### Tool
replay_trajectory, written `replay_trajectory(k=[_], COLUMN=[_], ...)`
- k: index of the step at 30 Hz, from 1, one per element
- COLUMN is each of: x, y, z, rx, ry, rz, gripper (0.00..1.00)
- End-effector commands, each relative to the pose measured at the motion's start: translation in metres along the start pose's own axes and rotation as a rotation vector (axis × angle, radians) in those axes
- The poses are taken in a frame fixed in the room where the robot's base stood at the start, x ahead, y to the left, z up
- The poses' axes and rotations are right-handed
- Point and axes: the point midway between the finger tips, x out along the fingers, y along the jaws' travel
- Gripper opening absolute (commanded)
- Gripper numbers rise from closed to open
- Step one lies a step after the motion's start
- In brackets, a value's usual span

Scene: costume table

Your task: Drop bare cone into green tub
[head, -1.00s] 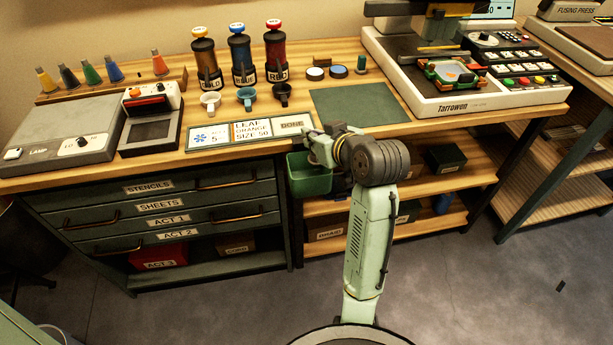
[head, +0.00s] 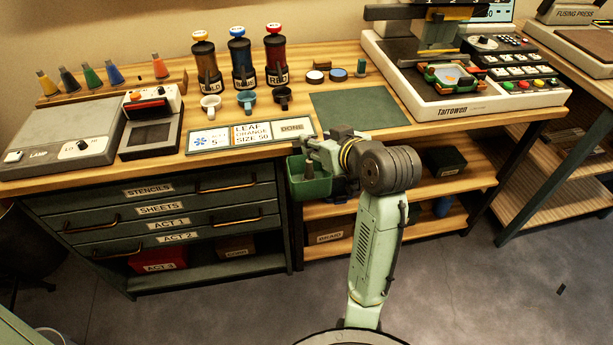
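The green tub (head: 312,188) hangs at the front edge of the table, below the card strip. A small grey cone-like shape (head: 309,170) shows inside the tub's opening, perhaps the bare cone; it is small and partly shaded. My gripper (head: 308,147) is over the tub's rim, just above that shape. I cannot tell whether its fingers touch the shape or are open, as they are small and partly hidden by my wrist.
A rack (head: 130,88) at the back left holds several coloured cones. Three bottles and three small cups stand mid-table. A dark green mat (head: 358,107) lies bare to the right. A white press (head: 470,95) stands at the right. Drawers and shelves are below.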

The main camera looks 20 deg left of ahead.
Motion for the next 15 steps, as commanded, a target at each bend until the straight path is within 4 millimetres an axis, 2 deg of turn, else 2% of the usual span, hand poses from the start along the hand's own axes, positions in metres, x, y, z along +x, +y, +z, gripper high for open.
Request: replay_trajectory(k=[1, 6, 10, 15], x=[-0.010, -0.037, -0.048, -0.051], y=[0.001, 0.001, 0.001, 0.000], z=[-0.001, -0.001, 0.000, 0.000], rx=[0.000, 0.000, 0.001, 0.001], ry=[0.003, 0.002, 0.001, 0.001], rz=[0.004, 0.003, 0.001, 0.001], gripper=[0.36, 0.36, 0.36, 0.36])
